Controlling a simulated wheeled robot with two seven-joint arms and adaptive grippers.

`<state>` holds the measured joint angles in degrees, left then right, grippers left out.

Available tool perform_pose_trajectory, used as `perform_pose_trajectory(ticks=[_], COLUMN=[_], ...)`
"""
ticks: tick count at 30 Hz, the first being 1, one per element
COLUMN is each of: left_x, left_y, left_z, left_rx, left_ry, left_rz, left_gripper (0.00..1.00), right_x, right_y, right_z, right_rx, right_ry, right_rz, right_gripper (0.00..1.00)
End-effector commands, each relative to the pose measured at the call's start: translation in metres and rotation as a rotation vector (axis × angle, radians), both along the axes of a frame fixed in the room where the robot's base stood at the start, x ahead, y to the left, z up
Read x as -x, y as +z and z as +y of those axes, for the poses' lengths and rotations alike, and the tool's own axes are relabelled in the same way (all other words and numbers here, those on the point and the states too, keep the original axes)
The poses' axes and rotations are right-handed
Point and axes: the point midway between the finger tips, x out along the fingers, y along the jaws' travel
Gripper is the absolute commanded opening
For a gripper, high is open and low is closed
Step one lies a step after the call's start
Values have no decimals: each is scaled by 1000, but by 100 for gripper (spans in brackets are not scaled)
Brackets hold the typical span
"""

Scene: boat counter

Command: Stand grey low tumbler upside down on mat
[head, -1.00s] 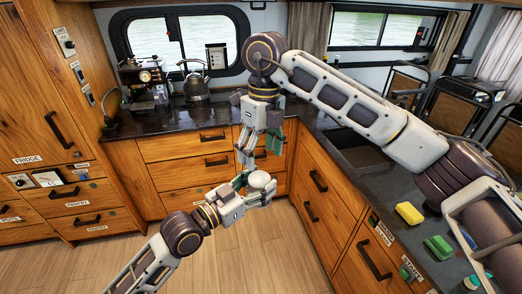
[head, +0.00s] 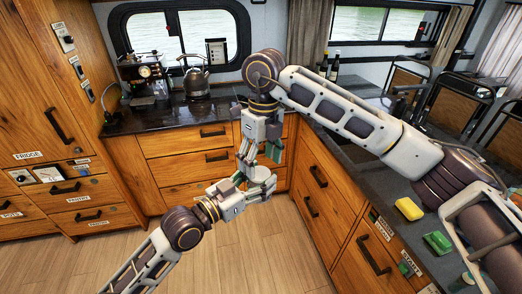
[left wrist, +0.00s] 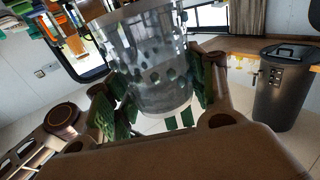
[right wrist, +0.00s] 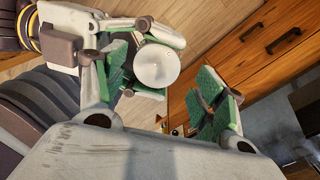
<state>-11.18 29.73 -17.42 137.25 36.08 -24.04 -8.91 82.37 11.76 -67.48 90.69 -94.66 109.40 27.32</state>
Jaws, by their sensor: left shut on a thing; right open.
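My left gripper (head: 258,182) is shut on the grey tumbler (left wrist: 152,65), a clear greyish glass, and holds it in the air over the floor. In the left wrist view the tumbler stands between green finger pads and its top is cut off by the picture edge. In the right wrist view a round pale end of the tumbler (right wrist: 157,66) faces the camera. My right gripper (head: 258,155) is open just above the left one. Its fingers (right wrist: 165,82) are spread near the tumbler; I cannot tell if they touch it. I cannot make out the mat.
A dark counter (head: 150,121) runs along the back and right, with a kettle (head: 196,84) and a coffee machine (head: 146,72) at the back left. A yellow sponge (head: 409,209) and a green sponge (head: 438,243) lie on the right counter. Wooden drawers (head: 185,143) stand behind the grippers.

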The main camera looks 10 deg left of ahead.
Motion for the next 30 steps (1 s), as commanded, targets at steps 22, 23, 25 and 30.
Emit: perform_pose_trajectory(ticks=[22,23,25,30], left_x=[0,0,0,0], left_y=[1,1,1,1], left_z=[0,0,0,0], left_rx=[1,1,1,1], left_ry=[0,0,0,0], left_rz=[-2,-2,-2,-2], left_gripper=[25,25,25,25], right_x=[3,3,3,4], right_y=[-75,-76,-78,-78], right_z=[2,2,3,3], right_rx=[1,1,1,1], right_ry=[1,1,1,0], right_rz=[-1,-1,-1,-1], right_gripper=[70,70,70,70])
